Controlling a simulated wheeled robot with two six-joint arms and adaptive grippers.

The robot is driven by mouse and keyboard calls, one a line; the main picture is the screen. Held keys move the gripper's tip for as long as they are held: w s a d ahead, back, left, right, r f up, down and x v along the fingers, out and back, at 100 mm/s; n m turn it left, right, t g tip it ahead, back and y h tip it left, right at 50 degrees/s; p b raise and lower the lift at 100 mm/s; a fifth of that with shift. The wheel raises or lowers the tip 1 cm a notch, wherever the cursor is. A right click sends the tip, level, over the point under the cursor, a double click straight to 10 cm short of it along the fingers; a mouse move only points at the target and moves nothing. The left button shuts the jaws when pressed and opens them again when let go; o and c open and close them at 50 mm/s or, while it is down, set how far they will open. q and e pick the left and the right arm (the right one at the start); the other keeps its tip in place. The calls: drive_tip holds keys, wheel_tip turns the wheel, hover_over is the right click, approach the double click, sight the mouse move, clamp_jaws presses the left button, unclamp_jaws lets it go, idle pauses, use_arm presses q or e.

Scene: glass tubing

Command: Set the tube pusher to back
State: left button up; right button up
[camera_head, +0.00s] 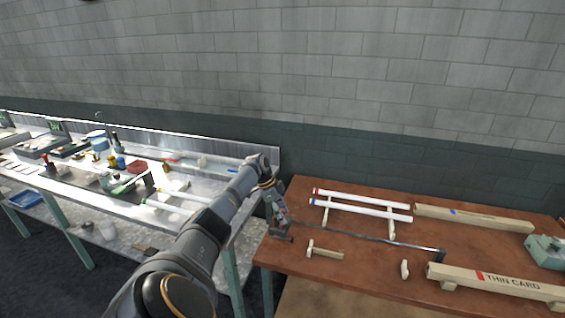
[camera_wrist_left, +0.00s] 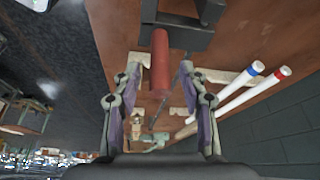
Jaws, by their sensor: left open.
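My left gripper (camera_head: 281,222) is at the left end of the brown table, and its open fingers also show in the left wrist view (camera_wrist_left: 159,78). A red cylindrical handle (camera_wrist_left: 159,62) lies between the fingers, with a gap on each side. The handle sits by a dark bracket (camera_wrist_left: 178,35). In the head view a long thin dark rod (camera_head: 370,238), seemingly the tube pusher, runs from near my left gripper to a black end piece (camera_head: 439,255) on the right. The gripper hides the handle in the head view. My right gripper is not in view.
Two white tubes (camera_head: 360,205) rest on wooden supports behind the rod; one has a red end, one a blue end. Wooden rails (camera_head: 474,217) and (camera_head: 500,282) lie at right. A small wooden T-shaped piece (camera_head: 325,253) lies in front. A cluttered bench (camera_head: 105,240) stands left.

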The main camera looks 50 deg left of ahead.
use_arm(q)
drive_tip(key=v, duration=1.2)
drive_tip(key=shift+f, duration=0.1)
